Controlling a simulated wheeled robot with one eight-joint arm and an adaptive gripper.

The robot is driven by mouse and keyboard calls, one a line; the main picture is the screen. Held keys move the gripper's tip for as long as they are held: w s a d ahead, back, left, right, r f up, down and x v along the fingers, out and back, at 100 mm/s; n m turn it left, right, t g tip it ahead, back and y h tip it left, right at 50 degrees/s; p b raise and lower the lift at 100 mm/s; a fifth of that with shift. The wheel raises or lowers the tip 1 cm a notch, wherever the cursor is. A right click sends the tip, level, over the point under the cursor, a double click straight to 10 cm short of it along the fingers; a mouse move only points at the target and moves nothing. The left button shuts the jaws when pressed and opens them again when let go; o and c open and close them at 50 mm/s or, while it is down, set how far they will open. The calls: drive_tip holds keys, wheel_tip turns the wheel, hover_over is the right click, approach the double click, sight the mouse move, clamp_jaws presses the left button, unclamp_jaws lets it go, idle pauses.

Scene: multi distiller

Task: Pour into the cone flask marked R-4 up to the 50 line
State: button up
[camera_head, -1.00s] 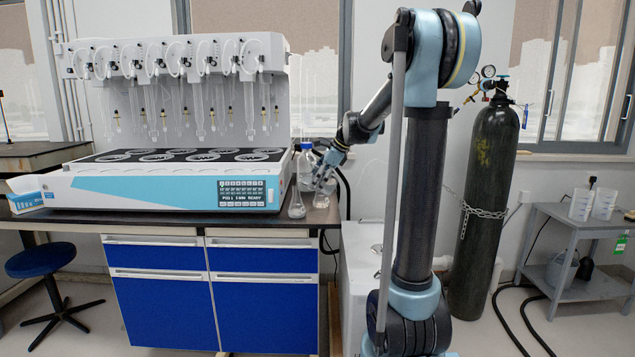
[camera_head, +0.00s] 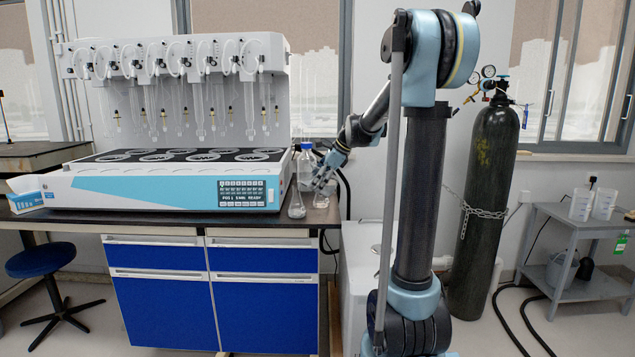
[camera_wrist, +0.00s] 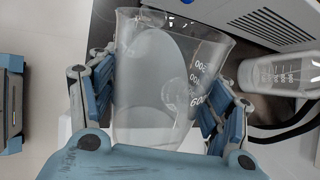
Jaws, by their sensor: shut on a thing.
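My gripper (camera_head: 322,182) is at the right end of the bench; in the wrist view (camera_wrist: 160,105) its fingers are shut on both sides of a clear glass beaker (camera_wrist: 130,103). A small cone flask (camera_head: 297,207) stands on the bench just left of my gripper. Another clear glass vessel (camera_head: 321,201) shows just below the gripper. A graduated vessel (camera_wrist: 285,76) lies to the right in the wrist view. No R-4 label or 50 line can be read.
A white and blue distiller (camera_head: 150,192) fills most of the bench (camera_head: 170,221). A blue-capped bottle (camera_head: 305,155) stands behind my gripper, beside the distiller. The bench's right edge is close to the glassware. A gas cylinder (camera_head: 487,190) stands farther right.

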drive_tip(key=shift+d+f+y, duration=0.1)
drive_tip(key=shift+f+y, duration=0.25)
drive_tip(key=shift+y, duration=0.15)
drive_tip(key=shift+f+y, duration=0.6)
drive_tip(key=shift+y, duration=0.2)
drive_tip(key=shift+w+d+r, duration=0.1)
drive_tip(key=shift+d+r, duration=1.8)
drive_tip(key=shift+d, duration=0.1)
